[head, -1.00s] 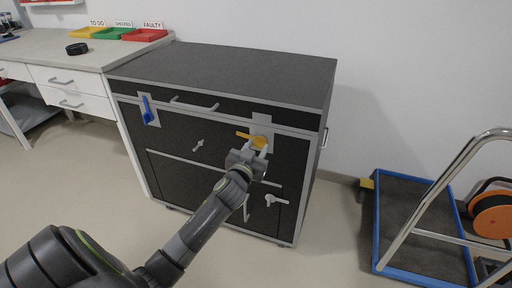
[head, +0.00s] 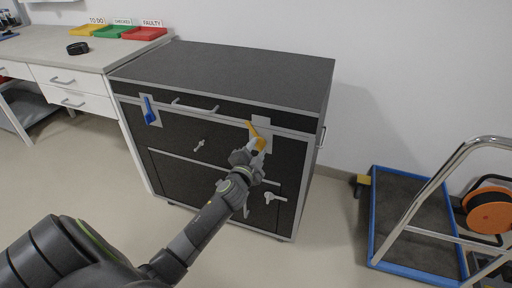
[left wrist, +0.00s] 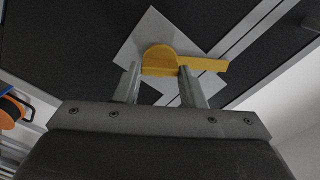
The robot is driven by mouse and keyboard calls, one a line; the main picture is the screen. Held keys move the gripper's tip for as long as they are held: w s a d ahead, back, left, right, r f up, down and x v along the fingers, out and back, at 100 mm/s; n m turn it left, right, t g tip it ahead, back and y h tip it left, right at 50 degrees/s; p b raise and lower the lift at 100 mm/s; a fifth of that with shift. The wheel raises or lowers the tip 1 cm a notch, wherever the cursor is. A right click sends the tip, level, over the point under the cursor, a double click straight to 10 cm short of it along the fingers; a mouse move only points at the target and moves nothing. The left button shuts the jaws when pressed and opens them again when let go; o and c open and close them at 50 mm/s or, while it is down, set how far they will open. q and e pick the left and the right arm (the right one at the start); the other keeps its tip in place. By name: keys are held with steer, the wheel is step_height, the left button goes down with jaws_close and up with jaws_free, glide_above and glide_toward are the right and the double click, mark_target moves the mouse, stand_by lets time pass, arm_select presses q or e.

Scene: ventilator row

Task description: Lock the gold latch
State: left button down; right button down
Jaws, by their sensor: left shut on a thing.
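The gold latch (head: 256,136) is on a light plate at the upper right of the black cabinet's front. Its lever points up and a little left in the head view. In the left wrist view the latch (left wrist: 165,63) has a round hub with a lever reaching right. My left gripper (head: 257,150) is at the latch; in the left wrist view its two fingers (left wrist: 160,82) stand on either side of the hub and are shut on it. My right gripper is in neither view.
A blue latch (head: 149,110) is at the cabinet's upper left. The black cabinet (head: 225,72) also has grey handles. A bench with coloured trays (head: 144,33) stands at the left. A blue-edged trolley (head: 410,220) stands at the right, with open floor between.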

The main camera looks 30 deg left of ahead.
arm_select(q)
steer(key=m+p, duration=0.1)
steer(key=m, duration=0.2)
steer(key=shift+m, duration=0.3)
steer(key=shift+f+m+p, duration=0.1)
steer(key=shift+m+p, duration=0.2)
steer(key=shift+m, duration=1.1)
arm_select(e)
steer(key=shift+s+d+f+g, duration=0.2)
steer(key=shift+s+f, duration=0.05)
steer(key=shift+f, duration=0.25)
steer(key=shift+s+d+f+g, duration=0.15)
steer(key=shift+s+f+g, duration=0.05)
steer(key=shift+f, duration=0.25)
arm_select(q)
steer(key=shift+m, duration=0.3)
steer(key=shift+f, duration=0.1)
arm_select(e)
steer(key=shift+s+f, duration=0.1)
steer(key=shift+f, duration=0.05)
arm_select(q)
steer(key=c, duration=0.9)
jaws_free()
steer(key=shift+s, duration=0.1)
